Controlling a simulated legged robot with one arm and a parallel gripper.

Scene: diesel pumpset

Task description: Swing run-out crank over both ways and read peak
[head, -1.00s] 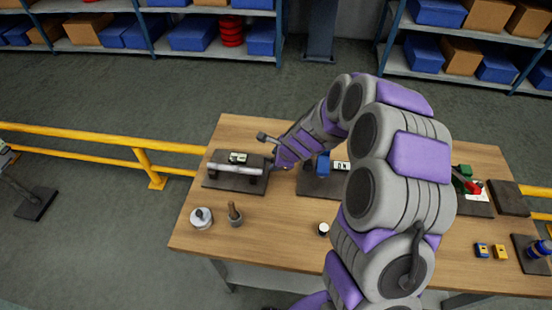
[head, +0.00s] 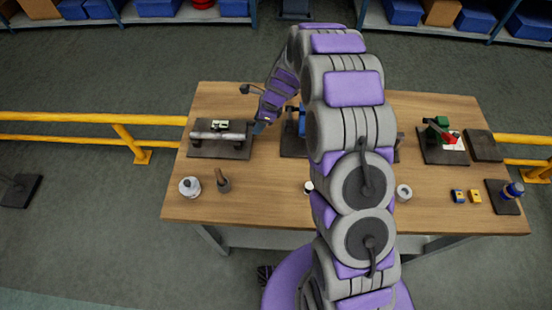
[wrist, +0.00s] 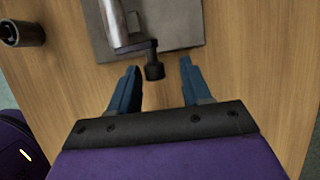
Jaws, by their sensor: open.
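The gauge reading is too small to tell. In the wrist view the shaft (wrist: 113,22) ends in a dark crank arm (wrist: 134,47) with a black knob (wrist: 154,71). My gripper (wrist: 159,66) is open. Its blue fingers lie either side of the knob in the picture, with gaps on both sides. Depth is unclear. In the head view my gripper (head: 260,127) is by the shaft's right end.
A blue device (head: 301,122) is right of my gripper, partly behind my arm. A green-and-red device (head: 440,131) stands farther right. A yellow rail (head: 90,119) runs left.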

